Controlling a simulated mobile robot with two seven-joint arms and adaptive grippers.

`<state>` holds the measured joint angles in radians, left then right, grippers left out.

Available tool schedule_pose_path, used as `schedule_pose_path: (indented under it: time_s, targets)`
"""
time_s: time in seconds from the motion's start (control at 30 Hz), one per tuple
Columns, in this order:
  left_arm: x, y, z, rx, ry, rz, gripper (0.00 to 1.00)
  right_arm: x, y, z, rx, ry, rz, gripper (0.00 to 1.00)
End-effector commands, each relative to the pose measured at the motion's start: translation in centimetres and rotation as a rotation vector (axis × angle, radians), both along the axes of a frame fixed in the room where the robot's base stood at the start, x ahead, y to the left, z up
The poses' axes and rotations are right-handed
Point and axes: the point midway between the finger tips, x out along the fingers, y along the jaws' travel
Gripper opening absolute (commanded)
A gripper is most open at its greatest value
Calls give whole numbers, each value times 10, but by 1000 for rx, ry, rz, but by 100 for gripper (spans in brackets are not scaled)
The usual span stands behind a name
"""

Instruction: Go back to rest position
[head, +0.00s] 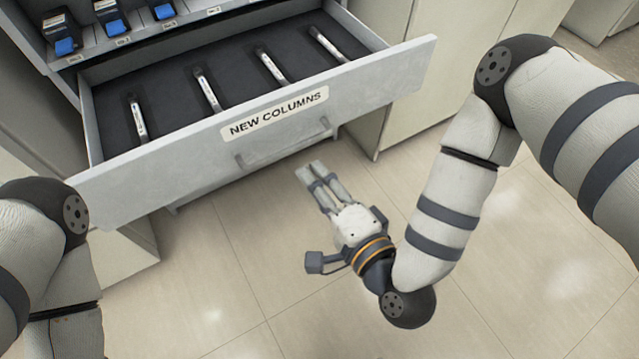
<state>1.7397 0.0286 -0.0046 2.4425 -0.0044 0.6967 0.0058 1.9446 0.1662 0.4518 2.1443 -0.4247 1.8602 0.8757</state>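My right gripper (310,169) hangs in front of the open drawer, over the floor. Its two fingers lie side by side, shut, with nothing seen between them. My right arm comes in from the right edge and bends at the lower middle. My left arm shows at the left edge, but its gripper is out of view. The drawer (390,78), labelled NEW COLUMNS, is pulled out. Several slim columns lie in it, spaced apart on the dark lining; the leftmost column (138,118) is one of them.
A shelf behind the drawer holds dark boxes with blue fronts, such as the middle box (113,22). Pale cabinets (440,60) stand right of the drawer. The tiled floor (230,290) around my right gripper looks clear.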

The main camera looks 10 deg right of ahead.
Motion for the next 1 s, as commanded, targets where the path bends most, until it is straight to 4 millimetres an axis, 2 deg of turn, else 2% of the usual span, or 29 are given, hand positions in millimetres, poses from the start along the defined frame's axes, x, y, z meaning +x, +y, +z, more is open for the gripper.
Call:
schedule_pose_path:
  time_s: [0.13, 0.57, 0.67, 0.77, 0.8, 0.9, 0.93, 0.97, 1.0]
  targets:
    - [0, 0, 0, 0, 0, 0, 40, -12, -4, 3, 1, 0, 0, 30]
    - [1, 0, 2, 0, -3, 0, 40, -11, -4, 6, 0, -3, 0, 30]
    - [12, 0, 24, 0, -39, 1, 40, -4, -4, 43, 1, -40, -1, 30]
    - [40, 0, 64, -1, -124, 3, 40, 10, -4, 119, 1, -124, -1, 30]
    - [52, 0, 80, 0, -164, 4, 40, 15, -4, 151, 1, -163, 0, 30]
    - [80, -1, 110, 0, -256, 6, 40, 23, -4, 217, 1, -253, 0, 30]
    - [83, 0, 112, -1, -264, 6, 40, 23, -4, 221, 0, -258, 0, 30]
    - [74, -1, 103, -1, -235, 6, 40, 21, -4, 199, 0, -226, 0, 30]
    - [71, -1, 99, 0, -223, 6, 40, 20, -4, 190, 0, -214, 0, 30]
